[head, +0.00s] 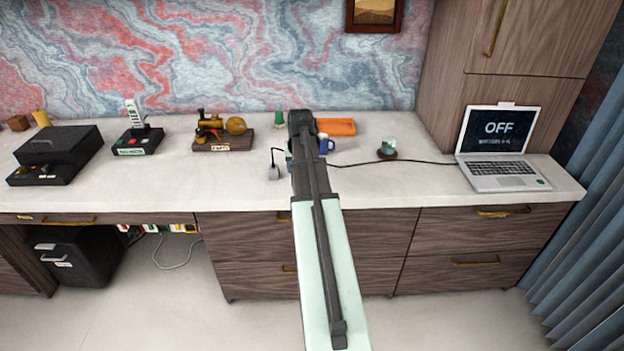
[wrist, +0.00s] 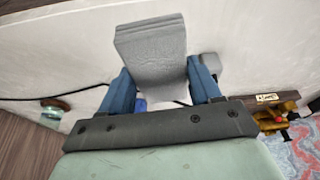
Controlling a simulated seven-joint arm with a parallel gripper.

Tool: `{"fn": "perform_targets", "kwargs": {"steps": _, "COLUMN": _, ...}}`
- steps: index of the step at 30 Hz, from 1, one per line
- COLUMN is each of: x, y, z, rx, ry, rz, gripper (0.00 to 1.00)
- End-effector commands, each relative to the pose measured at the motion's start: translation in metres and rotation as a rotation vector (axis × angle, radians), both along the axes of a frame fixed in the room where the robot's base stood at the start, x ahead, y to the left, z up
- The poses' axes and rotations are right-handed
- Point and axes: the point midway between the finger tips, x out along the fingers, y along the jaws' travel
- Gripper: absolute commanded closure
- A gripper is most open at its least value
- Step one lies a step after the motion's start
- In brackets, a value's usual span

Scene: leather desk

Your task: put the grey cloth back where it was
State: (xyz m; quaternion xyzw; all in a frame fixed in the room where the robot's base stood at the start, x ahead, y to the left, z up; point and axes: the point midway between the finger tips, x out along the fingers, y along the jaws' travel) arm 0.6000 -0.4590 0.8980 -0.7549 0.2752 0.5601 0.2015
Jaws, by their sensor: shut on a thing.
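The grey cloth (wrist: 152,55) is a folded, block-like bundle in the wrist view. My gripper (wrist: 163,82) has its blue fingers on either side of it and is shut on it. The cloth appears held above the pale desk top (wrist: 60,45); its exact height is unclear. In the head view my arm reaches over the desk top (head: 225,172), hiding the cloth and most of the gripper. I cannot tell which spot the cloth came from.
Near the arm are an orange tray (head: 336,127), a blue mug (head: 326,144), a green object (head: 280,118) and a grey cabled box (head: 273,172). A teal cup (head: 388,147) and laptop (head: 497,150) stand right; a train model (head: 222,143) stands left. The front strip is mostly clear.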

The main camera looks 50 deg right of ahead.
Motion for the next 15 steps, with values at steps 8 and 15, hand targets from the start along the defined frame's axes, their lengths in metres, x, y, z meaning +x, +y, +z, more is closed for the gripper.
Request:
{"fn": "perform_targets", "kwargs": {"steps": 8, "x": 0.017, "y": -0.077, "z": 0.008, "rx": -0.003, "ry": 0.001, "rz": -0.07, "gripper": 0.66}}
{"fn": "perform_targets", "kwargs": {"steps": 15, "x": 0.031, "y": -0.09, "z": 0.009, "rx": -0.004, "ry": 0.001, "rz": -0.081, "gripper": 0.66}}
